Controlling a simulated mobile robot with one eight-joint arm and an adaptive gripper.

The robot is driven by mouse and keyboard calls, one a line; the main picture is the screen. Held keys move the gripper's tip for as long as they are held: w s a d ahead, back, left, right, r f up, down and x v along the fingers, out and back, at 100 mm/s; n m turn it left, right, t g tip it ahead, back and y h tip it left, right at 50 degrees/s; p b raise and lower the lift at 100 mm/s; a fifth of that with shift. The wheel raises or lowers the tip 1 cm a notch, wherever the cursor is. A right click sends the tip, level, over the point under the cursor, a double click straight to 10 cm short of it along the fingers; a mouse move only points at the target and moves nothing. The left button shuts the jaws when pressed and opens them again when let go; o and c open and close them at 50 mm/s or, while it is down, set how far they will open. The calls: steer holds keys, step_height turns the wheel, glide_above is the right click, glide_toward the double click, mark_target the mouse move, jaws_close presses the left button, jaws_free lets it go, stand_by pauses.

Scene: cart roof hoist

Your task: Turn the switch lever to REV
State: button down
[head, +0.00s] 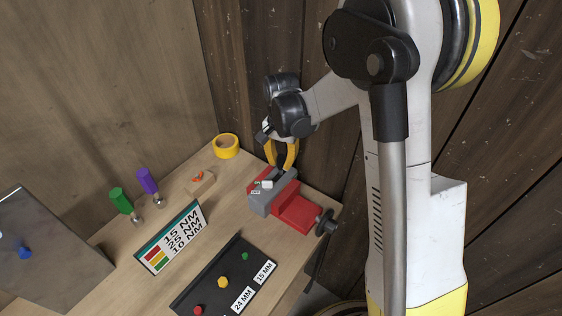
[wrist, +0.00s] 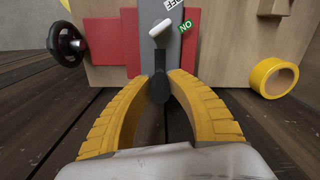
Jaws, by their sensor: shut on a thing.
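A red and grey machine (head: 295,208) sits at the right end of the wooden bench. A dark lever with a rounded end (wrist: 160,90) sticks out from its grey middle part. My gripper (head: 284,167) is at this machine, with its yellow fingertips on either side of the dark lever, shut on it; the wrist view shows the fingers (wrist: 162,76) closely around it. A short white lever (wrist: 160,28) is above it on the grey part, beside a green tag (wrist: 186,27) and a white tag (wrist: 173,4). I can read no REV mark.
A black handwheel (head: 326,222) juts from the machine's right end. Yellow tape (head: 226,146) lies behind left. A black tray (head: 212,292) with coloured knobs, a torque sign (head: 172,237), and green (head: 121,200) and purple (head: 147,181) handled tools stand to the left.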

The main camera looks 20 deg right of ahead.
mark_target(277, 179)
steer(key=shift+s+a+f+t+h+b, duration=0.2)
steer(key=shift+s+a+t+h+b, duration=0.25)
steer(key=shift+a+h+b, duration=0.2)
steer(key=shift+s+a+f+t+h+b, duration=0.15)
steer(key=shift+s+a+t+h+b, duration=0.2)
steer(key=shift+a+t+h+b, duration=0.25)
steer(key=shift+s+a+f+t+h+b, duration=0.2)
steer(key=shift+s+a+t+h+b, duration=0.2)
steer(key=shift+h+b, duration=0.3)
steer(key=shift+s+a+f+t+h+b, duration=0.25)
steer(key=shift+a+t+h+b, duration=0.1)
steer(key=shift+h+b, duration=0.25)
steer(key=shift+r, duration=0.1)
steer(key=c, duration=1.2)
jaws_free()
steer(key=v, duration=1.2)
